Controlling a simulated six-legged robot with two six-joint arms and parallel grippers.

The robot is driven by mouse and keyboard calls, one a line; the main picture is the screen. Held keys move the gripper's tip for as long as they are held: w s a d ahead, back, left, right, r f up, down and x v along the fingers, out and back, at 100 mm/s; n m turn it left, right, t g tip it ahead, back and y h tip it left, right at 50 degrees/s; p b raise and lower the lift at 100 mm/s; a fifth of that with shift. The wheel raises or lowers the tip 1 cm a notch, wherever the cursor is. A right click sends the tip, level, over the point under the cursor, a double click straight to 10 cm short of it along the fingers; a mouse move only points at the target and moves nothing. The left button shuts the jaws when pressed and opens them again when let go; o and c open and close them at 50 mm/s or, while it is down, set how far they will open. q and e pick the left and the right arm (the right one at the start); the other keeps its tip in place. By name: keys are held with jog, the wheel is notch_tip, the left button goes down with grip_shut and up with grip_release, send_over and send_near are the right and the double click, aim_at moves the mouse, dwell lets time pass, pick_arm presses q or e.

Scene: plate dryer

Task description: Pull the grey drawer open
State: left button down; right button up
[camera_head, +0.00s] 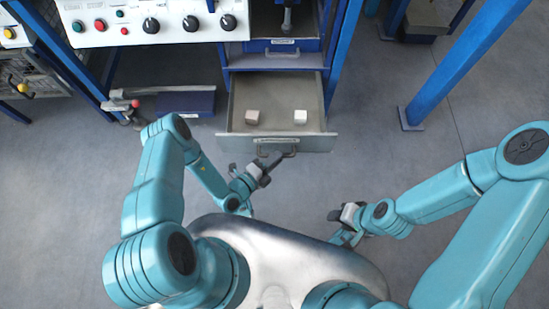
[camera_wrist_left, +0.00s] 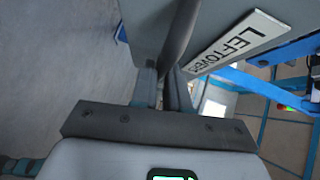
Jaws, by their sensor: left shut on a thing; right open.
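The grey drawer (camera_head: 236,110) stands pulled out from the blue cabinet in the head view, and its inside is visible. Two small pale blocks lie in it, one at the left (camera_head: 252,116) and one at the right (camera_head: 300,117). Its handle (camera_head: 290,153) is on the front face. My left gripper (camera_head: 269,164) is shut on the handle. In the left wrist view its fingers (camera_wrist_left: 163,90) close around the dark handle bar (camera_wrist_left: 181,35), beside a white label (camera_wrist_left: 238,42) reading "LEFTOVERS". My right gripper (camera_head: 338,223) is open and empty, apart from the drawer, at the lower right.
A second drawer (camera_head: 285,56) above is shut. A control panel (camera_head: 150,22) with knobs is at the upper left. Blue posts (camera_head: 450,70) stand at the right. A dark blue box (camera_head: 188,103) lies left of the drawer. The floor right of the drawer is clear.

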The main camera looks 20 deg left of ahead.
pick_arm(q)
jog(key=shift+f, duration=0.1)
jog(key=c, duration=1.1)
grip_release()
jog(key=shift+s, duration=0.1)
jog(key=p+v, duration=0.2)
jog(key=v, duration=1.4)
